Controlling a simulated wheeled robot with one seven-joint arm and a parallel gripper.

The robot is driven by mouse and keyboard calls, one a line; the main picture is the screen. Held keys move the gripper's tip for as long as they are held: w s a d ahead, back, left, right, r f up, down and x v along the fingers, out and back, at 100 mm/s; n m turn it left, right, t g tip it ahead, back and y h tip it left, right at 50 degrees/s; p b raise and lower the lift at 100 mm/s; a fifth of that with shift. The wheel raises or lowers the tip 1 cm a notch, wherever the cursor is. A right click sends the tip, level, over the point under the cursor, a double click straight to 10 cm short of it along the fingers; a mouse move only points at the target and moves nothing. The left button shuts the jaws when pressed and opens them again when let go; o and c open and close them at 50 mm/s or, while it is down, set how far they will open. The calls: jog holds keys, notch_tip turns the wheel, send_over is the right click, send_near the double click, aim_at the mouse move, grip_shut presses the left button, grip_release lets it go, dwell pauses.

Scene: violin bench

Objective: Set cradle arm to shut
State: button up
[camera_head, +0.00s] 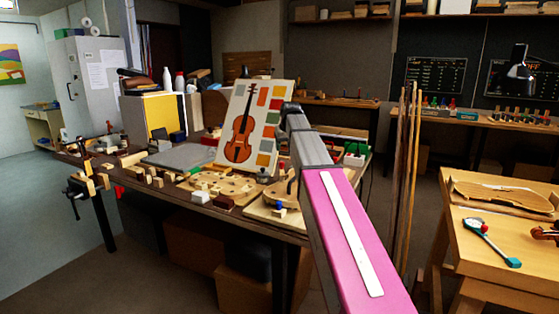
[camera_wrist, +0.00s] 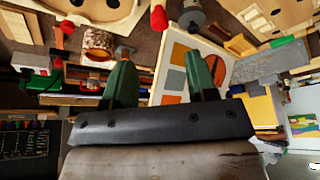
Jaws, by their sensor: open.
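I cannot tell for sure which part is the cradle arm in either view. My gripper (camera_wrist: 158,58) shows in the wrist view with two green fingers apart and nothing between them. It points over the crowded bench (camera_head: 255,228), with a violin poster (camera_wrist: 178,72) behind the fingers. The poster also stands upright in the head view (camera_head: 262,105). A red post (camera_wrist: 160,18) is just beyond the fingertips in the wrist view. In the head view my magenta and grey arm reaches to the bench and hides part of it; the fingers cannot be made out there.
Pale violin plates (camera_head: 218,183), small blocks and a grey slab (camera_head: 182,153) crowd the bench. A vise (camera_head: 78,187) is at its left end. A second bench (camera_head: 505,255) on the right bears a violin body (camera_head: 500,193) and a teal tool (camera_head: 490,243). Floor at lower left is clear.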

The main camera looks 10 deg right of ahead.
aim_at(282, 163)
jog(key=x, duration=1.1)
jog(key=shift+w+r, duration=0.1)
jog(key=shift+w, duration=0.1)
grip_shut()
